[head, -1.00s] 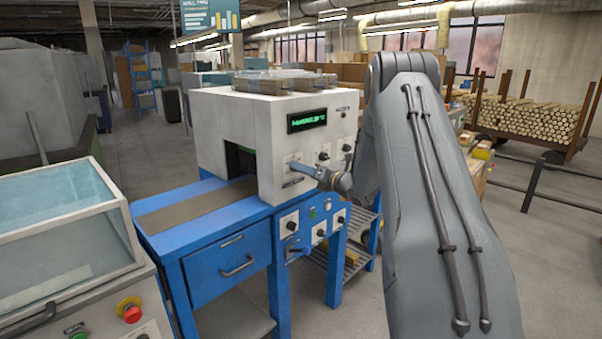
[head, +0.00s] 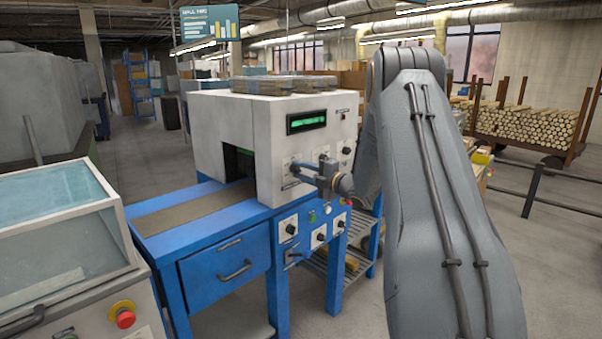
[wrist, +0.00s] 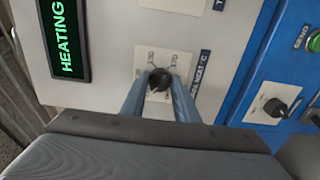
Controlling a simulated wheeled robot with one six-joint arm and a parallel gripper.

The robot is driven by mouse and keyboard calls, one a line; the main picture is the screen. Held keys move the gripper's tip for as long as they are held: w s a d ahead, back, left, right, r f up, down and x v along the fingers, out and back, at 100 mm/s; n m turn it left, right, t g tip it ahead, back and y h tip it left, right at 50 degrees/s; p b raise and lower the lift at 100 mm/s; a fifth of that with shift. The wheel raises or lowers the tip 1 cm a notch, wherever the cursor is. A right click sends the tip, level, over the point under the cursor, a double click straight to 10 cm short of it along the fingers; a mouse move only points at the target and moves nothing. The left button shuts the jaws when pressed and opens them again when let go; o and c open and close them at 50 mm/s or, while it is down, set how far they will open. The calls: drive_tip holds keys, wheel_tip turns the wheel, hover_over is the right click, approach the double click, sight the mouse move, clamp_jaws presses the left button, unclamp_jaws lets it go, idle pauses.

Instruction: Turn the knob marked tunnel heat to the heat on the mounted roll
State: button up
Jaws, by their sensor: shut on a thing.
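The black tunnel heat knob (wrist: 160,77) sits on a white dial plate on the machine's pale panel. Its printed label (wrist: 201,73) is partly readable and ends in °C; a number like 170 shows on the scale. My gripper (wrist: 160,86) has one blue-grey finger on each side of the knob and is shut on it. In the head view, my gripper (head: 296,168) reaches the lower left of the panel and hides the knob. The knob's exact setting cannot be read. I cannot make out the mounted roll or its marking.
The green display (wrist: 63,37) reads HEATING. Other knobs (head: 291,229) and a green button (wrist: 315,40) are on the blue lower panel. A blue drawer (head: 225,264) is below the conveyor bed (head: 195,207). A glass-lidded machine (head: 60,220) stands at the left.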

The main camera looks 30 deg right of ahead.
drive_tip(key=m, duration=0.4)
drive_tip(key=shift+m, duration=0.3)
drive_tip(key=m+p, duration=0.1)
drive_tip(key=m, duration=0.3)
drive_tip(key=shift+f+m, duration=0.1)
drive_tip(key=shift+m, duration=0.2)
drive_tip(key=m+p, duration=0.1)
drive_tip(key=m, duration=0.3)
drive_tip(key=shift+m+p, duration=0.3)
drive_tip(key=m+p, duration=0.1)
drive_tip(key=m, duration=0.3)
drive_tip(key=m+p, duration=0.1)
drive_tip(key=m, duration=0.3)
drive_tip(key=shift+a+p, duration=0.1)
drive_tip(key=shift+p, duration=0.2)
drive_tip(key=m+p, duration=0.1)
drive_tip(key=m, duration=0.3)
drive_tip(key=shift+m, duration=0.3)
drive_tip(key=m+p, duration=0.1)
drive_tip(key=m, duration=0.3)
drive_tip(key=shift+p, duration=0.3)
drive_tip(key=shift+m+p, duration=0.35)
drive_tip(key=shift+m, duration=1.55)
